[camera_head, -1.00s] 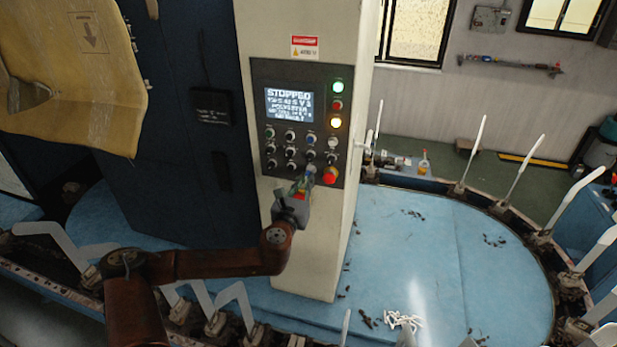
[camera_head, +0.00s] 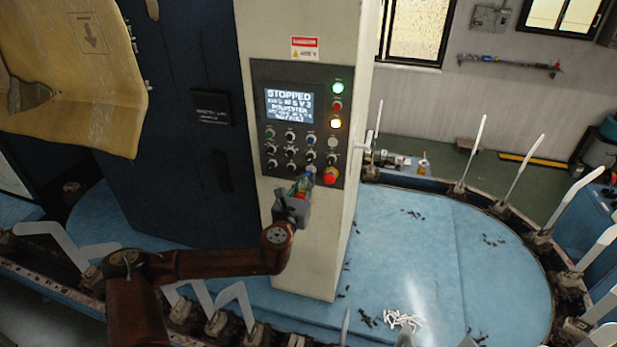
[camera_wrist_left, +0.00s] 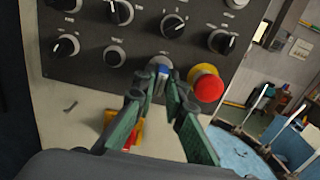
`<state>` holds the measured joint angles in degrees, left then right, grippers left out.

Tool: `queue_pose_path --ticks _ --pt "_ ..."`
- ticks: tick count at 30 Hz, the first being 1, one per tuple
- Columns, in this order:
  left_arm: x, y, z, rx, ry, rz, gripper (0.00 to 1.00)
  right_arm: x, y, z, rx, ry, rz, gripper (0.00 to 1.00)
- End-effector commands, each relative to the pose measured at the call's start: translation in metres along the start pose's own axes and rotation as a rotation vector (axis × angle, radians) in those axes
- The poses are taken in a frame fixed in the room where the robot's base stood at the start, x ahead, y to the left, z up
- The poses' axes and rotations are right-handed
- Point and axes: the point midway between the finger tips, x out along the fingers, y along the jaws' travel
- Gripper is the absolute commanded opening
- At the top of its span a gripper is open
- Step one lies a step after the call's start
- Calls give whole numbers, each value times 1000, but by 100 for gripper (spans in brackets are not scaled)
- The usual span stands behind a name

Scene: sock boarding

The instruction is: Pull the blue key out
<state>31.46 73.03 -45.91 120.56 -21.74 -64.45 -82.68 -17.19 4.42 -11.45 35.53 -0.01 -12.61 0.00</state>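The blue key (camera_wrist_left: 164,73) is at the lower part of the control panel, left of the red button, in the left wrist view. My left gripper (camera_wrist_left: 161,82) has its green fingers reaching up to the panel, with the fingertips on either side of the blue key. A gap shows between the fingers, but whether they press on the key is unclear. In the head view, my left gripper (camera_head: 305,180) is at the panel's lower edge and hides most of the key. My right gripper is not in view.
A red button with a yellow base (camera_wrist_left: 206,85) sits close right of the fingers. Black knobs (camera_wrist_left: 172,26) fill the panel above. The panel screen (camera_head: 291,105) reads STOPPED. Upright white sock forms (camera_head: 470,150) ring the blue platform (camera_head: 420,250).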

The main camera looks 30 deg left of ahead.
Motion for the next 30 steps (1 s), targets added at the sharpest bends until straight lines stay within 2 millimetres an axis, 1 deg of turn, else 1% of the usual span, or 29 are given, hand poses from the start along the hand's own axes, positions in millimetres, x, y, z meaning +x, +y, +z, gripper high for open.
queue_pose_path --ticks 1,5,16,30 --pt "0 0 0 0 0 0 9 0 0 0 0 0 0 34" --pt "0 0 0 0 0 0 0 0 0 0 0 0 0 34" --pt "-1 0 0 0 0 0 0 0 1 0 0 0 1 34" --pt "-14 0 0 1 0 0 0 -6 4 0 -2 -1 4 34"
